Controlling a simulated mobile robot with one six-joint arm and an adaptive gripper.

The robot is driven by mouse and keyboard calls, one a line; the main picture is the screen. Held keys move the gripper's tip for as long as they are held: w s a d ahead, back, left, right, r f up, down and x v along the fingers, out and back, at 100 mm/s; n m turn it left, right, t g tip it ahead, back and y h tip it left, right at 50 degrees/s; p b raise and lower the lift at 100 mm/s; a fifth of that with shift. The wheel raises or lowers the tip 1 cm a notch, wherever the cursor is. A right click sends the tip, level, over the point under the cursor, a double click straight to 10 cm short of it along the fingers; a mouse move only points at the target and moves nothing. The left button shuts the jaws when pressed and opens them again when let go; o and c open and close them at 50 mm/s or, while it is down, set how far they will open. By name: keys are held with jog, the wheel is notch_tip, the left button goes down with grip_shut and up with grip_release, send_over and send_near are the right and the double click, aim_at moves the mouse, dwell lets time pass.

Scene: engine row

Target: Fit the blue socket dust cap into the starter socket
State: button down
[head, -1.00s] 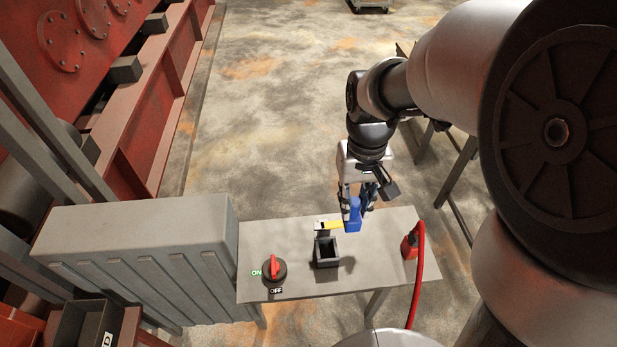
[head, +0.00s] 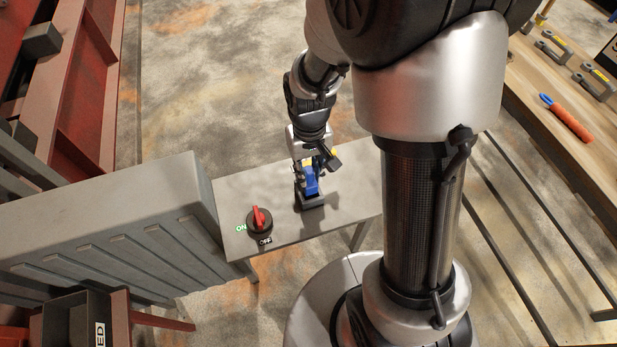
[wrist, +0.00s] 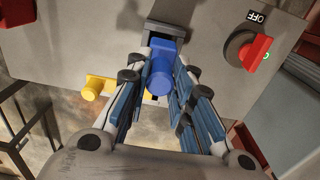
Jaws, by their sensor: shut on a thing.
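The blue dust cap (head: 312,181) is between the fingers of my gripper (head: 306,184), which is shut on it. The cap (wrist: 161,70) also shows between the fingers in the wrist view. The dark grey square starter socket (head: 312,204) stands on the grey table, directly under the cap in the head view. In the wrist view the cap's far end overlaps the socket (wrist: 178,36), within its grey rim. I cannot tell how deep the cap sits, as the fingers and cap hide the socket's mouth.
A red rotary switch (head: 259,220) with ON and OFF labels is left of the socket on the table (head: 290,232). A ribbed grey box (head: 110,225) stands at the left. A yellow piece (wrist: 92,88) is beside the gripper. A wooden bench (head: 535,75) with tools is at the right.

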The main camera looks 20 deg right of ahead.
aim_at(309, 179)
notch_tip(309, 179, down, 4)
jog(key=shift+f+b, duration=0.1)
jog(key=shift+b, duration=0.55)
jog(key=c, duration=1.9)
grip_release()
jog(key=o, duration=0.5)
